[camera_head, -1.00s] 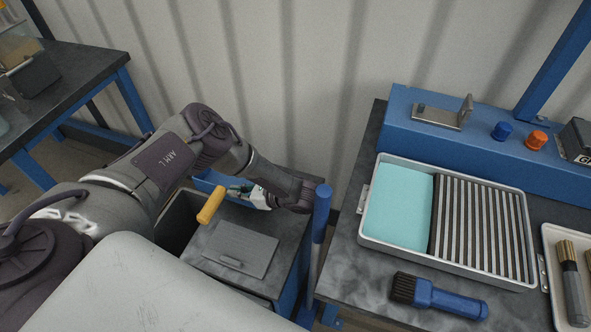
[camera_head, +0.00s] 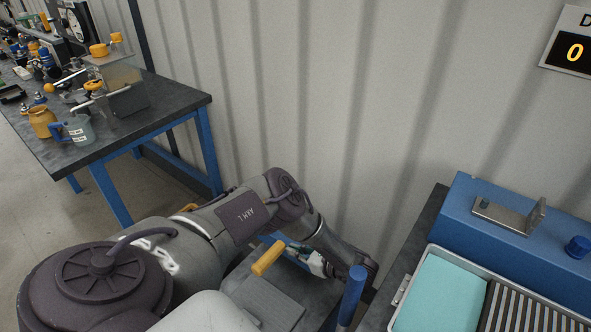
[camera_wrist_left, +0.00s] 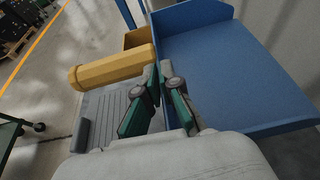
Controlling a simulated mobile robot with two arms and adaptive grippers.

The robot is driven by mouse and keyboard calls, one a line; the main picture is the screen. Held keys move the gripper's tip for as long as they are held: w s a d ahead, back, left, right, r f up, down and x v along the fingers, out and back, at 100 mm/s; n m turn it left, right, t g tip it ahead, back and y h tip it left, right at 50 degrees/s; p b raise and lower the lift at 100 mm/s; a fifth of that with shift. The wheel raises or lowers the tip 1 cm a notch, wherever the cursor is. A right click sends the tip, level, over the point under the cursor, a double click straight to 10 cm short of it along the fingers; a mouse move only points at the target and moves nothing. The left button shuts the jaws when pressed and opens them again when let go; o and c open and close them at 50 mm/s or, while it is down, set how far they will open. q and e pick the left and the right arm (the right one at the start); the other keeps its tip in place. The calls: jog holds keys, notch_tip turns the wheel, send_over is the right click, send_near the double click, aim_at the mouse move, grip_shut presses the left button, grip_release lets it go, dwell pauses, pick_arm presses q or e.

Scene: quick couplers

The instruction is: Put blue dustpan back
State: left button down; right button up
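The blue dustpan (camera_wrist_left: 225,65) fills the right of the left wrist view. Its yellow handle (camera_wrist_left: 112,70) points left there, and the handle also shows in the head view (camera_head: 268,259). My left gripper (camera_wrist_left: 161,78) has its green fingers close together at the handle's inner end, next to the pan, and appears shut on the dustpan there. The fingers hide the exact contact. In the head view the left gripper (camera_head: 298,252) is beside the handle, over the cart, and my arm hides most of the pan. My right gripper is not in view.
A grey cart lid (camera_head: 268,302) lies below the handle. A blue post (camera_head: 352,290) stands close right of my left wrist. A workbench with a grey tray (camera_head: 410,318) is at right; a cluttered table (camera_head: 170,100) is at the back left, against the wall.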

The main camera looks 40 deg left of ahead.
aim_at(296, 262)
pick_arm(q)
notch_tip(296, 262, down, 4)
jog(key=b, duration=0.2)
jog(key=shift+f+b, duration=0.25)
jog(key=shift+b, duration=0.15)
jog(key=shift+f+b, duration=0.6)
jog(key=shift+f, duration=0.3)
jog(key=shift+f, duration=0.2)
jog(key=c, duration=1.2)
grip_release()
jog(key=shift+c, duration=0.2)
